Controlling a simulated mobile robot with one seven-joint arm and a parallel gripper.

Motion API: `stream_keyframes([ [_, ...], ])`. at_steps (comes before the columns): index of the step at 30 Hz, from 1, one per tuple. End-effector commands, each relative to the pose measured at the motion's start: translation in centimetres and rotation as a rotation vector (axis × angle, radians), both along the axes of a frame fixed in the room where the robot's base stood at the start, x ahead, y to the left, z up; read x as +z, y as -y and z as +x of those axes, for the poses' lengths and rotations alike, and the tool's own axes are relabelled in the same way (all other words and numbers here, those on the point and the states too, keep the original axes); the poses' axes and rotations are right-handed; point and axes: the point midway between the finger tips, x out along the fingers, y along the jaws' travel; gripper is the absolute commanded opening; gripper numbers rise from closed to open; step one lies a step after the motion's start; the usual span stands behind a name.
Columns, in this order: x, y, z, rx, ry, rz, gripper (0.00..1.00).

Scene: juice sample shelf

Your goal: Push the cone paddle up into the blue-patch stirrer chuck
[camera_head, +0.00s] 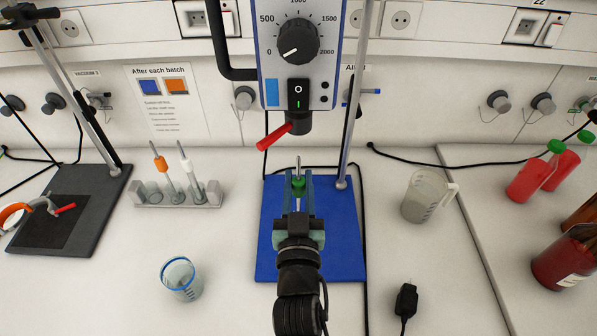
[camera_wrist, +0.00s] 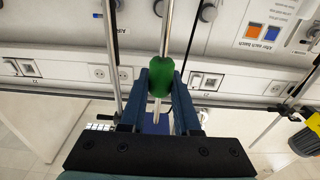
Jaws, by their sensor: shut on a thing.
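My gripper (camera_head: 299,187) is shut on the green sleeve of a paddle (camera_head: 299,182), and its metal shaft points up. In the wrist view the green sleeve (camera_wrist: 161,78) sits between the two fingers, with the shaft above it. The paddle's lower end is mostly hidden by the gripper, so its cone shape cannot be made out. The stirrer with the blue patch (camera_head: 271,93) hangs above and behind. Its dark chuck (camera_head: 299,122) has a red lever (camera_head: 273,137) pointing left. In the head view the shaft tip shows below the chuck, with a gap between them.
A blue base mat (camera_head: 340,262) lies under the gripper, with a stand rod (camera_head: 353,110) to the right. A rack (camera_head: 150,200) holds orange and white paddles at left. A beaker (camera_head: 181,280) stands front left and a jug (camera_head: 424,198) right. Red bottles are far right.

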Motion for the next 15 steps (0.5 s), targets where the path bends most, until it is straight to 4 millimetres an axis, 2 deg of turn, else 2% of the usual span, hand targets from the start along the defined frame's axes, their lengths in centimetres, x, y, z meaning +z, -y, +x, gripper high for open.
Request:
stream_keyframes([
  [15,3.9,0.0,0.0,0.001,0.001,0.000,0.00],
])
